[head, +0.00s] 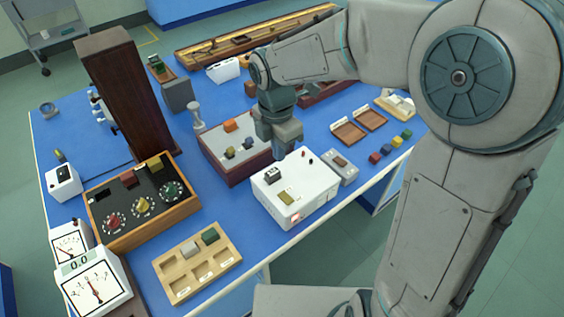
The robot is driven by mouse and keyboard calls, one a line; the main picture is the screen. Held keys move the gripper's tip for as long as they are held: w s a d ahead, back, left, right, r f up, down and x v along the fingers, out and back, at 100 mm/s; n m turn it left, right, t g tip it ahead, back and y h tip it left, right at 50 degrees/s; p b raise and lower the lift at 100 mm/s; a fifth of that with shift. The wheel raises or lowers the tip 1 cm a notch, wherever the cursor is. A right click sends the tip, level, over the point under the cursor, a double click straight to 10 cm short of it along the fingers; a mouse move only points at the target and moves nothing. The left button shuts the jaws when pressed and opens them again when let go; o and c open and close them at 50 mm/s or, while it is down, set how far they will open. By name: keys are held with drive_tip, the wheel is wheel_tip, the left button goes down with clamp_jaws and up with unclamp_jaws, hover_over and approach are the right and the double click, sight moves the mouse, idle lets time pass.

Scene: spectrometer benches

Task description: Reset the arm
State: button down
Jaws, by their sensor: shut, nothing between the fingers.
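My arm reaches in from the right of the head view and bends down over the blue bench (236,250). My gripper (279,150) points down at the end of it and is shut, with nothing seen in it. It hangs in front of the dark red open box (226,170) and behind the white instrument box (297,188). Whether its fingertips touch anything cannot be told. Part of the open box is hidden behind the gripper.
A wooden tray (172,293) with two blocks lies at the front. A dial box (182,220), meters (95,287) and a tall dark wooden column (122,80) stand left. Small coloured cubes (386,149) and two shallow brown trays (348,132) lie right. Clear blue bench shows front-centre.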

drive_tip(key=shift+r, duration=0.4)
drive_tip(key=s+d+r+m+t, duration=0.1)
drive_tip(key=s+d+r+m, duration=0.1)
drive_tip(key=s+d+m, duration=0.4)
drive_tip(key=s+d+r+m+t, duration=0.2)
drive_tip(key=s+d+m, duration=0.4)
drive_tip(key=d+m, duration=0.6)
drive_tip(key=r+m, duration=0.1)
drive_tip(key=m, duration=0.7)
drive_tip(key=shift+s+t, duration=0.3)
drive_tip(key=shift+s, duration=0.05)
